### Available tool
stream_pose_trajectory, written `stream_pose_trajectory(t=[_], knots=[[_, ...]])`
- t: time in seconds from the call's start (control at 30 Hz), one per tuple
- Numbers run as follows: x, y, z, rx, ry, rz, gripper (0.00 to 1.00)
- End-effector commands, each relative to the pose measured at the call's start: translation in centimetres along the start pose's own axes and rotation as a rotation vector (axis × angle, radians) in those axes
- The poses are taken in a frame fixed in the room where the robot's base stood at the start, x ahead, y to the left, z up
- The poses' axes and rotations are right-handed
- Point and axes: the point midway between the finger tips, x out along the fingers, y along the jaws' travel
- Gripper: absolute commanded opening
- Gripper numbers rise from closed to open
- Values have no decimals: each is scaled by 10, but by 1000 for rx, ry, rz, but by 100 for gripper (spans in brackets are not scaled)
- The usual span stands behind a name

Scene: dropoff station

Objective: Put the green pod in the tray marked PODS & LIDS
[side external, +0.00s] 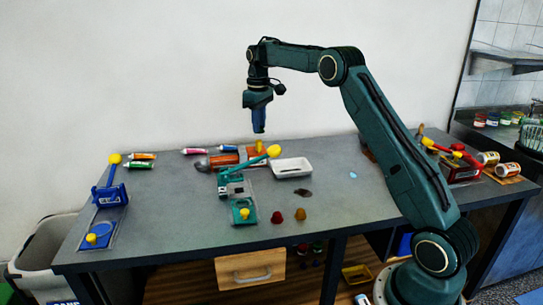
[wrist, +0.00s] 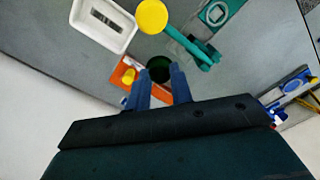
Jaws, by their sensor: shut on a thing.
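My gripper (side external: 259,122) hangs high above the back of the table, pointing down. In the wrist view its blue fingers (wrist: 158,88) are shut on a dark green pod (wrist: 159,68), which shows at their tips. I cannot make the pod out clearly in the side view. A white tray (side external: 291,174) lies on the table to the right of and below my gripper. In the wrist view the white tray (wrist: 84,38) is at the upper left, apart from the pod, with a label inside too small to read.
A teal press (side external: 236,187) with a yellow-knobbed lever stands left of the tray. An orange block (side external: 255,152) is behind it. A red pod (side external: 277,217) and a brown pod (side external: 299,214) sit in front. A blue stand (side external: 110,195) is at the left. The table right of the tray is mostly clear.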

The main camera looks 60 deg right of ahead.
Motion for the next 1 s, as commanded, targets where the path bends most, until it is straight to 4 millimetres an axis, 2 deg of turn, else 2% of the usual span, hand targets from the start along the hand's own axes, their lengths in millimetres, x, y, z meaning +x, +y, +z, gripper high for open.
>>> stream_pose_trajectory(t=[0.03, 0.2, 0.4, 0.6, 0.83, 1.0], knots=[[-1, 15, 3, -13, 1, 1, 11], [-7, 55, 14, -80, 1, 1, 11], [-12, 87, 27, -137, 0, 0, 11], [-14, 99, 33, -162, 0, 0, 11], [-12, 99, 33, -164, 0, 0, 11], [-2, 99, 33, -164, -1, -1, 11]])
